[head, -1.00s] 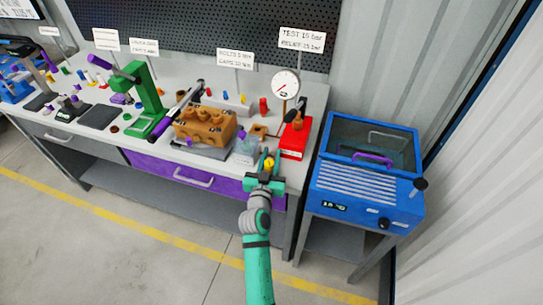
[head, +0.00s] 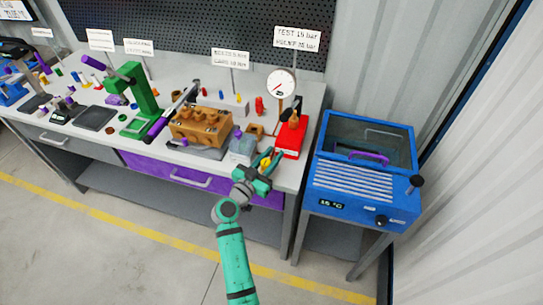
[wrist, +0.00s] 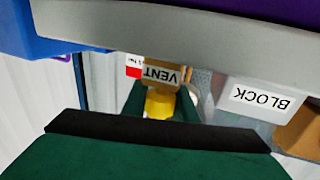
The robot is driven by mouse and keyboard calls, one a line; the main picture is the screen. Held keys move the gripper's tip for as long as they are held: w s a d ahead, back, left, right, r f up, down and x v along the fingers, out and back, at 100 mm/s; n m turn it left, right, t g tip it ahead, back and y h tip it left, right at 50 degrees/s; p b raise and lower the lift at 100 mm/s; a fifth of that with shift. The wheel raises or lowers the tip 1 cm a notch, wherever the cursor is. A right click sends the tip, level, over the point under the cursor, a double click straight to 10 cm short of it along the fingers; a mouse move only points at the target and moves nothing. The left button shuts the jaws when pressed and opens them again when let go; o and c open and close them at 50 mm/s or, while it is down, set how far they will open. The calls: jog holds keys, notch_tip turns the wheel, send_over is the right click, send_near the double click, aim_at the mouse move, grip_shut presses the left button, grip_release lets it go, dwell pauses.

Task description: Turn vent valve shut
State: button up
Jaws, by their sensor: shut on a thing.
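My green gripper (head: 268,166) is at the front edge of the bench, in front of the red test pump (head: 291,141). The yellow vent valve also shows small between the fingers in the head view (head: 265,163). The valve's lower parts are hidden by the gripper, and its turn angle cannot be read. The round white gauge (head: 281,84) stands behind the pump.
A white BLOCK label (wrist: 262,98) is right of the vent tag in the wrist view. A blue heated bath (head: 366,170) stands to the right. The floor in front is clear.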

aim_at(263, 167)
jog(key=o, duration=1)
jog(key=shift+o, duration=0.2)
jog(key=v, duration=1.1)
jog(key=shift+w, duration=0.15)
